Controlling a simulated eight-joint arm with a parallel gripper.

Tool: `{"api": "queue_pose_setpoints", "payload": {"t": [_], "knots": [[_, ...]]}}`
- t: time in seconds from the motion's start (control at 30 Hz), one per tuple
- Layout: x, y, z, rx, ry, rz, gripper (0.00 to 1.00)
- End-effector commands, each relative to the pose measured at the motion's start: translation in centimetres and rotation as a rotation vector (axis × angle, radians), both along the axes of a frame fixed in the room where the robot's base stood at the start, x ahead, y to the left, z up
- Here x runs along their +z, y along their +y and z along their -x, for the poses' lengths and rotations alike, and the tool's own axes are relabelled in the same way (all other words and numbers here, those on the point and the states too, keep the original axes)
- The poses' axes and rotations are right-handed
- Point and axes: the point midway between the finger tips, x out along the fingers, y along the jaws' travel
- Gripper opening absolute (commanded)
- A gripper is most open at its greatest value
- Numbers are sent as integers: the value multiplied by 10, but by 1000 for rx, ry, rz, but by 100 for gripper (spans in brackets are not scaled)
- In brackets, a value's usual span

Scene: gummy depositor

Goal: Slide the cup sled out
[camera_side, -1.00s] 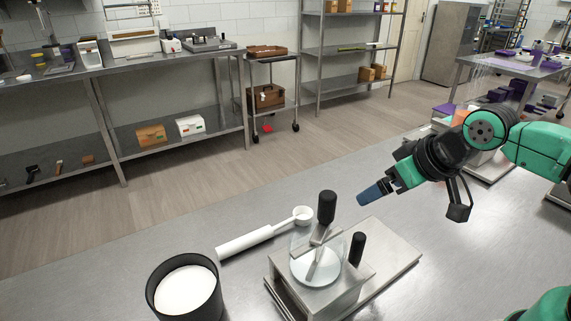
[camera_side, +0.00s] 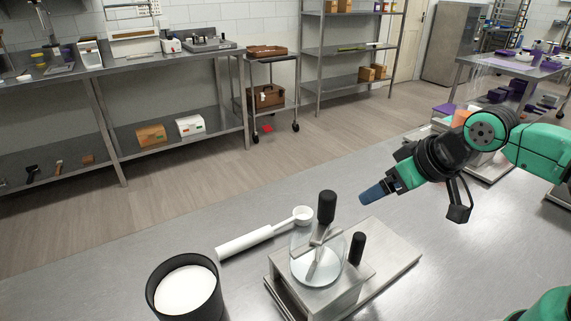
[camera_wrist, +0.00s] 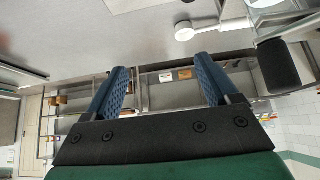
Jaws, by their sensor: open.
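The depositor (camera_side: 330,294) is a steel block on a flat steel base plate (camera_side: 397,262), standing on the steel table. A clear round cup or hopper (camera_side: 330,272) with a metal bar across it sits on top. It has a tall black handle (camera_side: 326,207) and a shorter black knob (camera_side: 357,247). I cannot make out the cup sled as a separate part. My gripper (camera_side: 375,196) is above and to the right of the depositor, apart from it. In the wrist view its two blue fingers (camera_wrist: 163,82) are spread with nothing between them; a black handle (camera_wrist: 277,64) shows at the right.
A black canister (camera_side: 206,304) with white contents stands left of the depositor. A white scoop (camera_side: 246,242) lies behind it, its round end close to the hopper.

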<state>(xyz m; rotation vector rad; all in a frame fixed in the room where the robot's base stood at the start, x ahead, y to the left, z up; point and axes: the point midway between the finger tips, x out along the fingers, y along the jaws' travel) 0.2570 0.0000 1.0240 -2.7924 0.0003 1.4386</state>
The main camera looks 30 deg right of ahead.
Motion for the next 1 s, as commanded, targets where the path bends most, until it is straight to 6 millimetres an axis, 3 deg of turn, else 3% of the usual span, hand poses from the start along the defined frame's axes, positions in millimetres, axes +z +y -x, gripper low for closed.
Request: {"api": "queue_pose_setpoints", "payload": {"t": [0.17,0.4,0.6,1.0], "knots": [[-5,6,-2,-10,91,-21,60],[-31,27,-5,-71,411,-55,60],[-46,36,-3,-115,569,-48,60],[-70,39,-3,-131,620,-41,60]]}}
